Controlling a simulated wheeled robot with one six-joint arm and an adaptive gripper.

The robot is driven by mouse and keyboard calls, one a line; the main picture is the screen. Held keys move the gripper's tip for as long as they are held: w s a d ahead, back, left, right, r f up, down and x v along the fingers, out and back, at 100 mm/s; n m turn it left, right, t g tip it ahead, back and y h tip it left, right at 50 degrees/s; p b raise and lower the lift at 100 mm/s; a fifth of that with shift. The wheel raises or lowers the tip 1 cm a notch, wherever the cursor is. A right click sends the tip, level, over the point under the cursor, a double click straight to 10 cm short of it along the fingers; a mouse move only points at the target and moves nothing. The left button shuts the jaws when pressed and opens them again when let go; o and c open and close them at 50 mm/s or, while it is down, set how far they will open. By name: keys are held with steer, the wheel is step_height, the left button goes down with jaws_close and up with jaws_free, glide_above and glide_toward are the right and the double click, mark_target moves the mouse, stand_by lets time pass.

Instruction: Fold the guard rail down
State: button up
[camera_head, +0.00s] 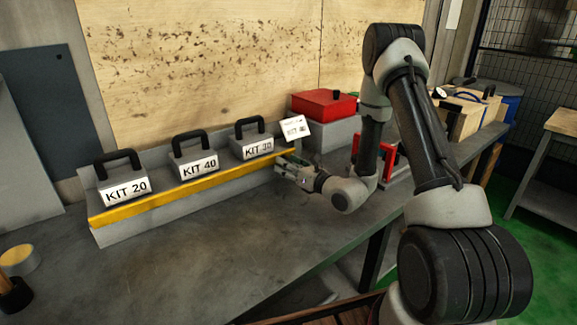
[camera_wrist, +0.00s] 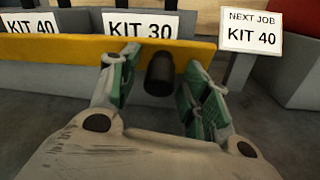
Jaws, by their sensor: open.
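The guard rail (camera_head: 190,188) is a long yellow bar along the front of a grey rack, across the fronts of the kits. It stands raised and also shows in the wrist view (camera_wrist: 60,46). A dark cylindrical knob (camera_wrist: 159,75) sticks out from the rail near its right end. My gripper (camera_head: 281,166) is at that right end. In the wrist view its green-padded fingers (camera_wrist: 158,78) are open, one on each side of the knob, with gaps visible. Behind the rail stand KIT 20 (camera_head: 125,191), KIT 40 (camera_head: 194,165) and KIT 30 (camera_head: 252,150).
A sign (camera_head: 295,128) reading NEXT JOB KIT 40 (camera_wrist: 252,31) stands right of the rack. A red box (camera_head: 323,105) sits on a grey block behind my arm. The bench top (camera_head: 190,260) before the rack is mostly clear. A yellow-topped cylinder (camera_head: 20,260) stands far left.

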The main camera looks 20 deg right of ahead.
steer(key=c, duration=1)
steer(key=shift+f+t+y, duration=0.35)
steer(key=shift+t+y, duration=0.25)
steer(key=shift+t, duration=0.1)
steer(key=o, duration=1)
step_height(320, 180, up, 10)
